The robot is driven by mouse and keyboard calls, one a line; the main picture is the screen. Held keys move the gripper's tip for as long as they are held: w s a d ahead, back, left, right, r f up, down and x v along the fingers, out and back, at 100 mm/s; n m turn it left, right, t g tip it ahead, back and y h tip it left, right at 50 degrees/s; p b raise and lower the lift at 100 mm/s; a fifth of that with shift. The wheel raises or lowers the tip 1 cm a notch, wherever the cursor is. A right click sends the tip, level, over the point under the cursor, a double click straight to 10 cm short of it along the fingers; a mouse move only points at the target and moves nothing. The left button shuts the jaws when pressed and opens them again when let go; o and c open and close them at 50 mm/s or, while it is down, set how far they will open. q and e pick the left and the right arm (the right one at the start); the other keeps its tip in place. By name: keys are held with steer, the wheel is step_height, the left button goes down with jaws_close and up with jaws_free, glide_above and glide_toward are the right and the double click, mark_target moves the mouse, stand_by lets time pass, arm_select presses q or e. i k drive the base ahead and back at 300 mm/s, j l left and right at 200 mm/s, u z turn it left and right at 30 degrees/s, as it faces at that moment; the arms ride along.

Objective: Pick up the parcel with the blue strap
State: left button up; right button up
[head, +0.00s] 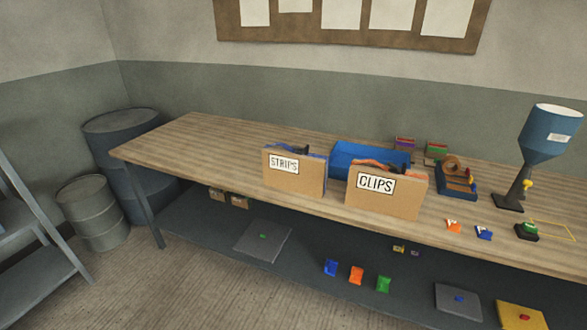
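I cannot make out a blue strap on any parcel in the head view. Two small brown boxes, a left one (216,194) and a right one (239,201), sit on the lower shelf under the bench's front edge, partly hidden by it; any strap on them is too small to tell. Two tiny items, one yellowish (398,249) and one greyish (415,253), show further right on the shelf, too small to identify. Neither of my grippers is in view.
A wooden bench (200,150) carries bins labelled STRIPS (297,180) and CLIPS (400,200), a blue bin (350,155) and a blue hopper (550,130). Coloured packets (357,276) lie on the lower shelf (190,220). Drums (95,215) stand left; floor in front is clear.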

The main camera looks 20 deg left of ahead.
mark_target(284, 167)
steer(key=i+j, duration=0.3)
steer(key=j, duration=0.15)
steer(key=i+j, duration=0.25)
steer(key=j, duration=0.2)
steer(key=i+j, duration=0.3)
steer(key=j, duration=0.15)
steer(key=i+j, duration=0.25)
steer(key=j, duration=0.2)
steer(key=k+j+u, duration=0.1)
steer(key=j, duration=0.45)
steer(key=k+j+u, duration=0.1)
steer(key=j, duration=0.45)
steer(key=k+j+u, duration=0.1)
steer(key=j, duration=0.45)
steer(key=k+j+u, duration=0.1)
steer(key=j, duration=0.45)
